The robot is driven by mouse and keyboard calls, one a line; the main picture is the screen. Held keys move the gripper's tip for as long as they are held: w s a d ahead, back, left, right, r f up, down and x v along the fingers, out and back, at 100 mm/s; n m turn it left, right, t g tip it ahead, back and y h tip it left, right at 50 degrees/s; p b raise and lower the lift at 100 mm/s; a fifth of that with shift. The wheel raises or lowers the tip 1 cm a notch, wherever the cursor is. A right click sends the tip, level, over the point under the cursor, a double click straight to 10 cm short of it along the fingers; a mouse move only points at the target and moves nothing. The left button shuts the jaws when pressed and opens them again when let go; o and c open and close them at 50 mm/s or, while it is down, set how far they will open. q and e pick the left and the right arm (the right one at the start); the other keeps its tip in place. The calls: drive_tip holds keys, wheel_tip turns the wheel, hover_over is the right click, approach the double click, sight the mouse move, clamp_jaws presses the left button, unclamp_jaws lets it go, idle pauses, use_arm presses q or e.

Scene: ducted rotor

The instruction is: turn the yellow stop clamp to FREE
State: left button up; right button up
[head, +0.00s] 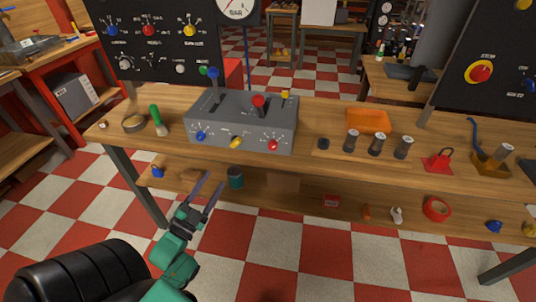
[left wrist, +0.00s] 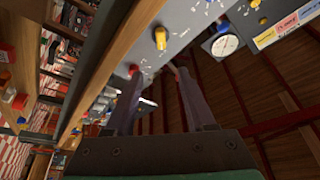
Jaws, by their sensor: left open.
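A grey control box (head: 245,107) stands on the wooden workbench in the head view. A yellow knob (head: 236,142) is on its front panel, between a blue knob (head: 201,136) and a red knob (head: 273,145). A small yellow piece (head: 285,94) sits on the box's top right; I cannot tell which yellow part is the stop clamp. My left gripper (head: 213,180) is open and empty, below and in front of the box, apart from it. The left wrist view shows a yellow knob (left wrist: 160,38) on a grey panel beyond the open fingers (left wrist: 158,73). The right gripper is out of view.
Two levers, one blue-topped (head: 213,72) and one red-topped (head: 258,101), rise from the box. The bench's lower shelf holds loose items.

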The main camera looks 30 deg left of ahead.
sight(236, 144)
use_arm(q)
drive_tip(key=x, duration=0.4)
drive_tip(key=p+x, duration=0.1)
drive_tip(key=x, duration=0.4)
drive_tip(key=a+x, duration=0.1)
drive_tip(key=x, duration=0.4)
drive_tip(key=shift+f, duration=0.25)
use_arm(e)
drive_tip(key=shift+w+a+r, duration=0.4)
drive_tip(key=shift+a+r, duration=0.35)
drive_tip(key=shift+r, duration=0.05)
use_arm(q)
drive_tip(key=shift+d, duration=0.1)
clamp_jaws()
